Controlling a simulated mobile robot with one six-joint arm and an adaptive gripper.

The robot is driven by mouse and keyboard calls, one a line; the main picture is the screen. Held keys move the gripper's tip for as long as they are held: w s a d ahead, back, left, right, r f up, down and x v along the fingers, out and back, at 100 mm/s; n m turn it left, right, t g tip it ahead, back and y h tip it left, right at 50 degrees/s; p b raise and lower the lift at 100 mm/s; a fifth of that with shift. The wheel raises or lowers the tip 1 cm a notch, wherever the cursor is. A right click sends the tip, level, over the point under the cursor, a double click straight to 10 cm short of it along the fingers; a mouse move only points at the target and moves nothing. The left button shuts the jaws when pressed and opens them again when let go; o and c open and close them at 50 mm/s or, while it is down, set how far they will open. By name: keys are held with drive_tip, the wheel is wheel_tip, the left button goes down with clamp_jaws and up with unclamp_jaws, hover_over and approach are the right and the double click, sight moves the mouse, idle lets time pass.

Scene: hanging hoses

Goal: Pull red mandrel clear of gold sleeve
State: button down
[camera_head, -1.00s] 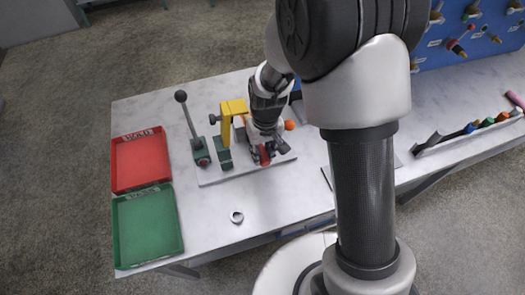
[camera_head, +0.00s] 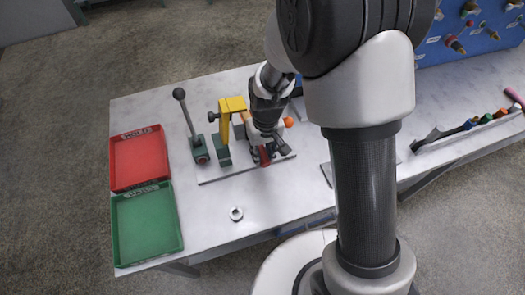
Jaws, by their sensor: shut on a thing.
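The red mandrel (camera_head: 265,157) shows as a small red piece at the fingers of my gripper (camera_head: 266,152). My gripper points down over the grey base plate and is shut on the red mandrel. I cannot make out a gold sleeve for certain; my gripper and wrist cover the area beside the yellow bracket (camera_head: 232,105). Whether the mandrel is still inside a sleeve cannot be told at this size.
A lever with a black knob (camera_head: 188,122) stands left of the yellow bracket. A red tray (camera_head: 114,172) and a green tray (camera_head: 118,228) lie at the table's left. A metal ring (camera_head: 236,213) lies in front. An orange ball (camera_head: 289,122) is behind my gripper. The front table is mostly clear.

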drive_tip(key=shift+s, duration=0.1)
drive_tip(key=shift+s+d+b, duration=0.1)
drive_tip(key=shift+s+d, duration=0.15)
drive_tip(key=shift+s, duration=0.55)
drive_tip(key=shift+s+d+b, duration=0.1)
drive_tip(key=shift+s+d, duration=0.2)
drive_tip(key=shift+s, duration=0.45)
drive_tip(key=shift+s+d+b, duration=0.1)
drive_tip(key=shift+s+d, duration=0.15)
drive_tip(key=shift+s, duration=0.55)
drive_tip(key=shift+s, duration=0.1)
drive_tip(key=shift+s+d+r+p, duration=0.2)
drive_tip(key=shift+s+r+p, duration=0.3)
drive_tip(key=shift+s+r, duration=0.2)
drive_tip(key=shift+s+d+r+p, duration=0.2)
drive_tip(key=shift+s+r+p, duration=0.3)
drive_tip(key=shift+s+r, duration=0.2)
drive_tip(key=shift+w, duration=0.1)
